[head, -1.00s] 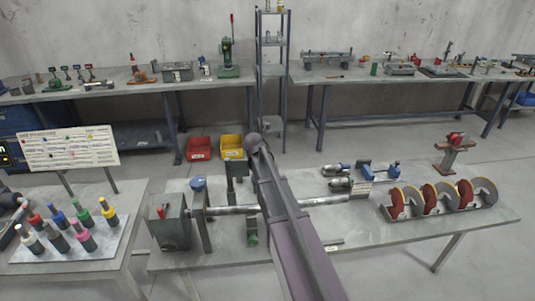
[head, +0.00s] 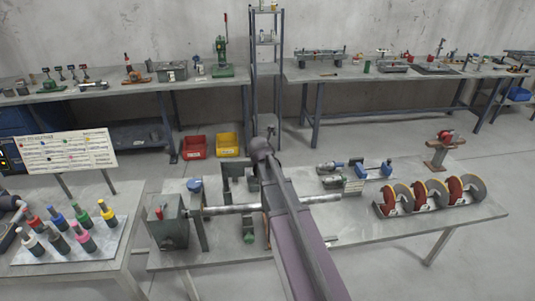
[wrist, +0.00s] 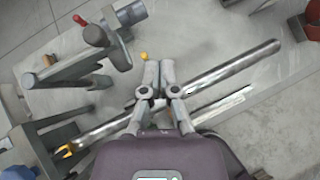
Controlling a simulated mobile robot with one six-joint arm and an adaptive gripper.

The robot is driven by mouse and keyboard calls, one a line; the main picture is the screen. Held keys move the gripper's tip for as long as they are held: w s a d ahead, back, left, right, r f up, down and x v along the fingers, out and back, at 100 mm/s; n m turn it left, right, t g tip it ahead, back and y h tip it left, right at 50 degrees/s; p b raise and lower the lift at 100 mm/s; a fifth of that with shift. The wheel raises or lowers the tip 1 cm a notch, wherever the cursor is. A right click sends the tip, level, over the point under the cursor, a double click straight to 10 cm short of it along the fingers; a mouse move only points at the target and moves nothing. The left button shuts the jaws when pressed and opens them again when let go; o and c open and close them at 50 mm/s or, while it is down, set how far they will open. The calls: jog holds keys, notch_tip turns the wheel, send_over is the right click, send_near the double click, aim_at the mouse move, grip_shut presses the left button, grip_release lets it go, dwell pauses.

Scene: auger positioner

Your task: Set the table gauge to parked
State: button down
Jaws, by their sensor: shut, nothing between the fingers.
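The positioner on the front table has a grey box with a red handle (head: 158,213), a grey post with a blue knob (head: 195,184) and a long silver bar (head: 232,208). The bar (wrist: 225,72) crosses the wrist view diagonally. I cannot tell for sure which part is the table gauge. My gripper (wrist: 155,68) is shut and empty, over the bar in the picture, with its tips by a small yellow knob (wrist: 143,56). I cannot tell whether it touches anything. In the head view my arm hides the gripper and part of the bar.
Several red-and-grey wheels (head: 430,195) stand at the table's right, with blue and grey tools (head: 345,168) behind the bar. Red (head: 194,147) and yellow (head: 228,145) bins sit on the floor behind.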

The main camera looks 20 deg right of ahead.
jog(key=shift+s+d+r+p, duration=0.2)
jog(key=shift+s+r+p, duration=0.55)
jog(key=shift+s+r, duration=0.15)
jog(key=shift+s+d+r+p, duration=0.15)
jog(key=shift+s+r+p, duration=0.6)
jog(key=shift+s+r, duration=0.15)
jog(key=shift+f, duration=0.1)
jog(key=s+a+f+m+g+y+b, duration=0.2)
jog(key=s+a+f+m+g+b, duration=0.1)
jog(key=s+a+f+m, duration=0.4)
jog(key=s+a+f+m+g+y+b, duration=0.3)
jog(key=s+a+f+m+b, duration=0.3)
jog(key=s+m, duration=0.8)
jog(key=a+f+m+g, duration=0.1)
jog(key=a+m, duration=0.2)
jog(key=m, duration=0.4)
jog(key=shift+s+f+m, duration=0.15)
jog(key=shift+s+m, duration=0.15)
jog(key=shift+m, duration=0.1)
